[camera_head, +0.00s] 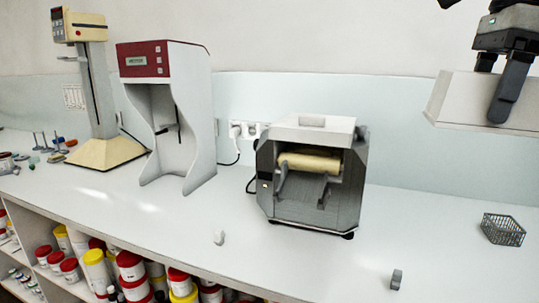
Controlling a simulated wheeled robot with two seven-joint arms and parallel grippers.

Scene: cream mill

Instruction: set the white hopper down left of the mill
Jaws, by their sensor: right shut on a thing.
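The white hopper (458,98) is held in the air at the upper right, well above the counter. My right gripper (496,88) is shut on its wall, with one dark finger in front of the wall; the hopper runs out of the picture at the right. The mill (318,208) stands on the counter at the middle, a dark grey box with a white top and a cream roller in its open front. The hopper is to the right of the mill and apart from it. My left gripper is not in view.
Left of the mill, the white counter (185,225) has a bare stretch in front of a tall red-topped machine (190,100). A cream stand (100,90) is farther left. A wire basket (502,230) and small pieces lie on the counter. Tubs fill the shelf below.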

